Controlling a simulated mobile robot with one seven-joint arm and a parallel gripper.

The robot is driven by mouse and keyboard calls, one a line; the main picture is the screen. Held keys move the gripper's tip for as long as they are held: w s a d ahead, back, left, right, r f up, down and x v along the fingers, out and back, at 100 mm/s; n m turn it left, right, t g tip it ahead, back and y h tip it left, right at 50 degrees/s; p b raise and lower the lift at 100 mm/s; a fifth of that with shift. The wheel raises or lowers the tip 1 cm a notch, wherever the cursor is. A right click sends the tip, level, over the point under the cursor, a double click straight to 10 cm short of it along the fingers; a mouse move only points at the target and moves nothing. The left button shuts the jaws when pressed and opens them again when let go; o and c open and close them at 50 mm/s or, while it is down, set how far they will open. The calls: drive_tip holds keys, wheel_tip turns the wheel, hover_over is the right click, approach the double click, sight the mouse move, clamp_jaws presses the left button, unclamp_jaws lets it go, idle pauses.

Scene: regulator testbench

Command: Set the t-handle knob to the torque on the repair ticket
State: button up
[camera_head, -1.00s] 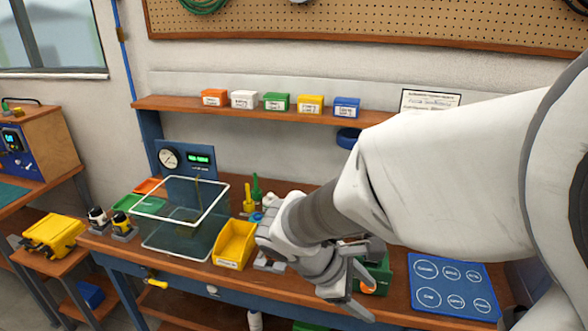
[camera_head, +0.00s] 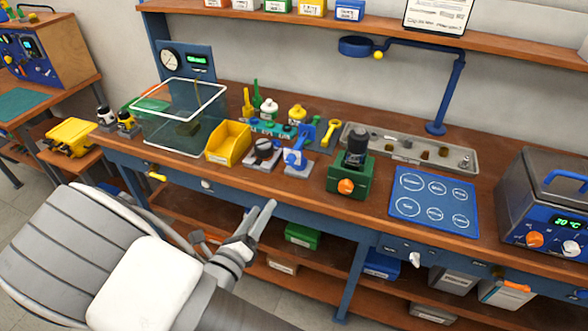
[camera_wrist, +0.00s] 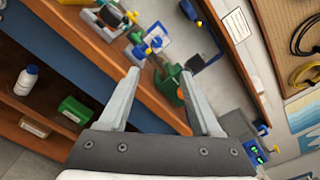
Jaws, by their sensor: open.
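A small fixture with a blue handle (camera_head: 297,157) stands near the bench's front edge. It looks like the t-handle knob, but its setting cannot be read. A blue fixture also shows in the wrist view (camera_wrist: 152,46), beyond my fingers. A framed white sheet (camera_head: 438,14) is above the shelf at the top; its text is too small to read, and I cannot tell if it is the repair ticket. My gripper (camera_head: 262,208) is open and empty, in front of the bench and below its top edge. Its fingers are spread apart in the wrist view (camera_wrist: 160,72).
A green block with an orange knob (camera_head: 346,186) stands right of the fixture. A yellow bin (camera_head: 229,143) and a clear box (camera_head: 182,120) are left. A blue mat (camera_head: 433,201) and a metal heater (camera_head: 548,213) are right. The bench edge and lower shelf lie near my gripper.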

approach(289, 162)
drive_tip(key=x, duration=0.8)
drive_tip(key=shift+w+p, duration=0.2)
drive_tip(key=shift+p, duration=0.15)
clamp_jaws()
